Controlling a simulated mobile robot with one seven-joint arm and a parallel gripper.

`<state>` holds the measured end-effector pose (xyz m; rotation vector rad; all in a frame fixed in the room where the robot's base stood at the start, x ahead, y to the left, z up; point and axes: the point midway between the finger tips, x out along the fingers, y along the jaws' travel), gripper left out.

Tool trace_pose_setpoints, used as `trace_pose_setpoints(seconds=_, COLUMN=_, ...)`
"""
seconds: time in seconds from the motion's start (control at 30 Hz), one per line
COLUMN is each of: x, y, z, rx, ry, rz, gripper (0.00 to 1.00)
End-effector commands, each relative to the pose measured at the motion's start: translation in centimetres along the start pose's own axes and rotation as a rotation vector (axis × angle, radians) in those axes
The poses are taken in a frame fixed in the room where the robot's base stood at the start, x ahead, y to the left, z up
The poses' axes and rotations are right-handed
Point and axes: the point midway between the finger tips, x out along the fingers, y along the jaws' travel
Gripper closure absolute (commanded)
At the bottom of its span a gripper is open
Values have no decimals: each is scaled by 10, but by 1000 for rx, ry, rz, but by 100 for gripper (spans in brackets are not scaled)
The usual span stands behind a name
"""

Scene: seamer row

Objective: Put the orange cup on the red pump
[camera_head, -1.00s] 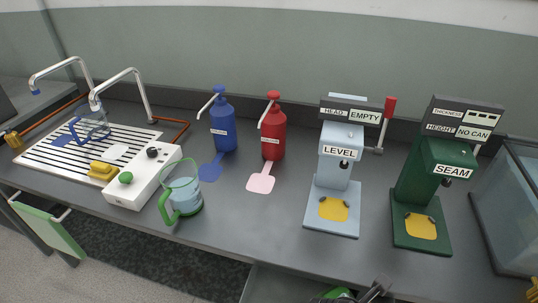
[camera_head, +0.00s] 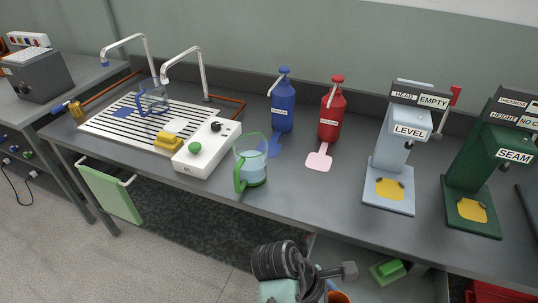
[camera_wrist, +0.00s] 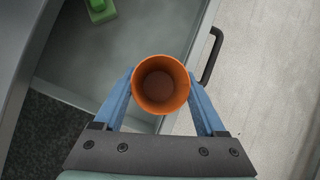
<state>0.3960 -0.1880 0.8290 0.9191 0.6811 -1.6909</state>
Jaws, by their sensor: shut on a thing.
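The orange cup (camera_wrist: 160,85) is upright between the blue fingers of my gripper (camera_wrist: 160,92) in the wrist view, and its inside looks empty. My gripper is shut on it. In the head view the cup (camera_head: 338,297) shows only in part at the bottom edge, beside my arm and below the counter top. The red pump (camera_head: 331,112) stands upright at the back of the counter, with a pink pad (camera_head: 319,160) in front of it. My gripper and the cup are well apart from the pump.
A blue pump (camera_head: 283,105) stands left of the red one. A glass jug with a green handle (camera_head: 251,165) stands near the front edge. The level machine (camera_head: 391,165) is to the right. An open drawer (camera_head: 345,262) holds a green thing (camera_head: 390,268) below the counter.

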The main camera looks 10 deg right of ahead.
Motion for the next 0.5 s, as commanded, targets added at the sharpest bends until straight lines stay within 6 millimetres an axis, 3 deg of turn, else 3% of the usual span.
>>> trace_pose_setpoints(seconds=0.2, x=-24, y=8, z=-32, rx=188, ry=0, rz=-121, gripper=79)
trace_pose_setpoints(seconds=0.5, x=-32, y=10, z=-45, rx=271, ry=3, rz=-171, gripper=79)
